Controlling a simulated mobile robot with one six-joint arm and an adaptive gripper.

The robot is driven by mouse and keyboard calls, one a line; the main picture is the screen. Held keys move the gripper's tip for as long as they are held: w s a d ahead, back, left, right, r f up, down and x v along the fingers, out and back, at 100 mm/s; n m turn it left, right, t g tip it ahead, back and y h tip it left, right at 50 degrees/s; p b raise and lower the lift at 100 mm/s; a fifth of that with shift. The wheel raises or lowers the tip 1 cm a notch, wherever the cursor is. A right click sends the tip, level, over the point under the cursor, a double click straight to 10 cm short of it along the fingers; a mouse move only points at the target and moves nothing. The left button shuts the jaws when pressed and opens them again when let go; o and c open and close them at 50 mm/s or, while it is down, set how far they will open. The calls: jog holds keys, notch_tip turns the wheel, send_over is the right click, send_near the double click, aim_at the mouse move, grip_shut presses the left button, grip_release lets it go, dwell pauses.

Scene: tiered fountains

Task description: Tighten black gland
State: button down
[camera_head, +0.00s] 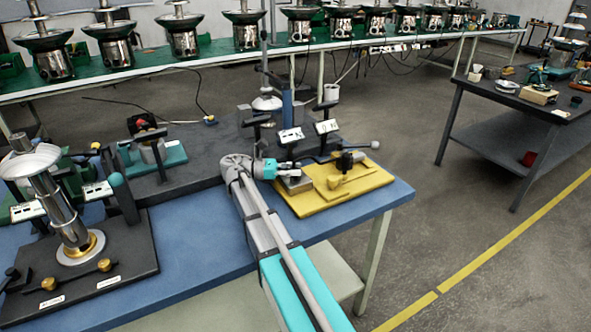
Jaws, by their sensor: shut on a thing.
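My arm reaches in from the bottom of the view, and my gripper (296,166) is at its far end, over the left part of a yellow board (335,198). The gripper is shut on a small dark part, mostly hidden by the fingers. I cannot tell whether this is the black gland. A grey block (294,184) lies just below the gripper on the board. To its right, a black part (346,160) stands beside a brass tool (352,178) on the same board.
Behind the gripper stands a dark fixture with white labels (327,127) and black T-handles. A metal tiered fountain (62,205) stands on a dark base at left. The blue table's front-right corner (385,195) is clear. Another dark table (520,120) stands at right.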

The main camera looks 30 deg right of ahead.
jog(key=shift+c, duration=2)
grip_release()
jog(key=shift+r, duration=0.15)
